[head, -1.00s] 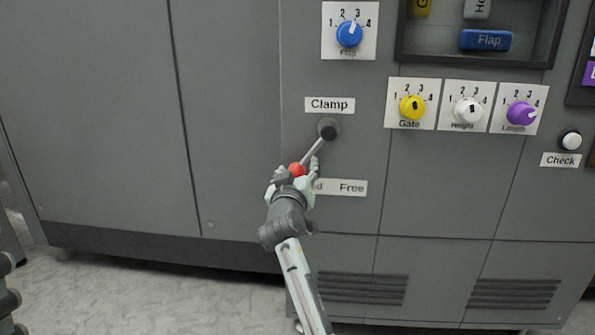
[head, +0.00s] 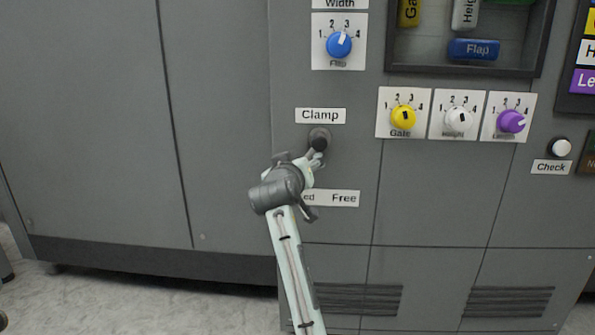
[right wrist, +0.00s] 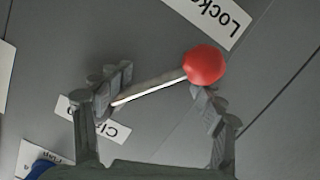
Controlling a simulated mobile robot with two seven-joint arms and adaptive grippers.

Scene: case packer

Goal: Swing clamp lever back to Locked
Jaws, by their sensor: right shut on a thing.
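The clamp lever's dark round pivot (head: 319,138) sits on the grey panel below the Clamp label (head: 320,116). In the right wrist view the lever's pale rod (right wrist: 150,88) ends in a red ball (right wrist: 204,64). My right gripper (head: 303,162) covers most of the lever in the head view, hiding the red ball there. The Locked label (right wrist: 212,15) shows near the ball. The Free label (head: 343,198) is right of my gripper. My left gripper is not in view.
A blue Flap knob (head: 339,45) is above the lever. Yellow Gate (head: 403,117), white Height (head: 458,118) and purple (head: 510,121) knobs sit to the right. A white Check button (head: 561,147) is farther right. The panel left of the lever is flat and bare.

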